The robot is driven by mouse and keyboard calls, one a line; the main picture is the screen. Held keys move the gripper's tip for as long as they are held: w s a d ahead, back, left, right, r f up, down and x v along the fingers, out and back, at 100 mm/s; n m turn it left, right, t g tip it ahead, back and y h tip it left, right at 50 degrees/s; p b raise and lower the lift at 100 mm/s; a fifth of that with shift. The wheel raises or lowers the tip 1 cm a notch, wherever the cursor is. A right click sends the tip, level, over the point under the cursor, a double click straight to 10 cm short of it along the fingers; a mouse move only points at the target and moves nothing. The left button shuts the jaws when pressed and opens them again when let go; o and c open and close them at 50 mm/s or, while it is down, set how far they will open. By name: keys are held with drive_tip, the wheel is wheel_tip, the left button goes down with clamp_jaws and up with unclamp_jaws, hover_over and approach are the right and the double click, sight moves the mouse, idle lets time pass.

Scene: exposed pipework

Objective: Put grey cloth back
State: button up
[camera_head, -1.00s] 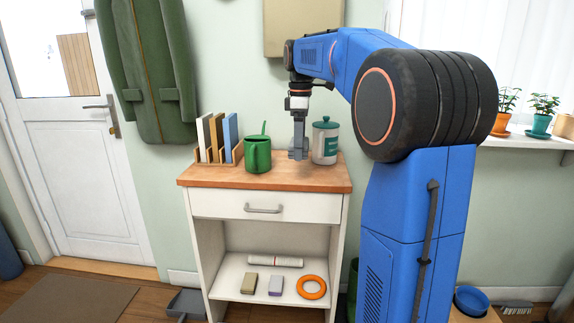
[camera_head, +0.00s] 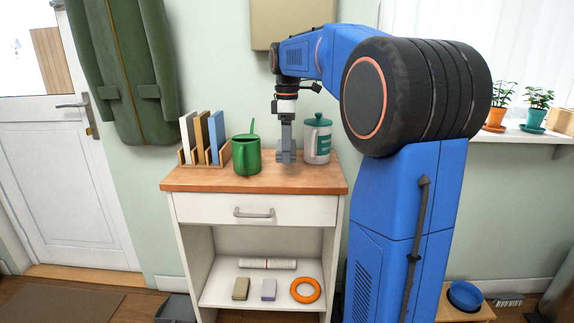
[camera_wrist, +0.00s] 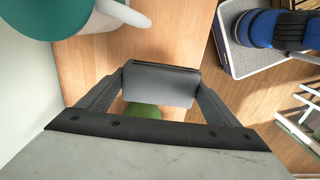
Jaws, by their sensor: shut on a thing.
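My gripper (camera_head: 286,150) is over the wooden top of a white cabinet, between a green jug-like can on its left and a white canister on its right. It is shut on a flat grey piece, apparently the grey cloth (camera_head: 286,157). In the wrist view the grey cloth (camera_wrist: 160,84) spans the space between both fingers. The head view does not show clearly whether its lower edge touches the cabinet top (camera_head: 225,180).
The green can (camera_head: 247,156) and the canister with teal lid (camera_head: 317,140) flank my gripper closely. A wooden rack (camera_head: 203,152) with upright panels stands left. The lower shelf holds a roll (camera_head: 267,263), two blocks and an orange ring (camera_head: 305,290). The top's front strip is clear.

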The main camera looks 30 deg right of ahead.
sight(287, 174)
drive_tip(key=shift+f, duration=2.5)
drive_tip(key=shift+f, duration=0.4)
drive_tip(key=o, duration=1)
wheel_tip(287, 174, up, 18)
drive_tip(key=shift+f, duration=0.15)
drive_tip(key=s+a+f+m+t, duration=0.1)
drive_tip(key=s+a+f+m, duration=0.2)
drive_tip(key=s+f, duration=0.7)
drive_tip(key=s+a+f+m+t, duration=0.2)
drive_tip(key=s+a+f+m, duration=0.2)
drive_tip(key=s+a+f, duration=0.3)
drive_tip(key=s+a+f+m+t, duration=0.1)
drive_tip(key=s+a+f+m, duration=0.3)
drive_tip(key=s+f, duration=0.9)
drive_tip(key=shift+s+a+t, duration=0.15)
drive_tip(key=shift+a+t, duration=0.25)
drive_tip(key=shift+a, duration=0.5)
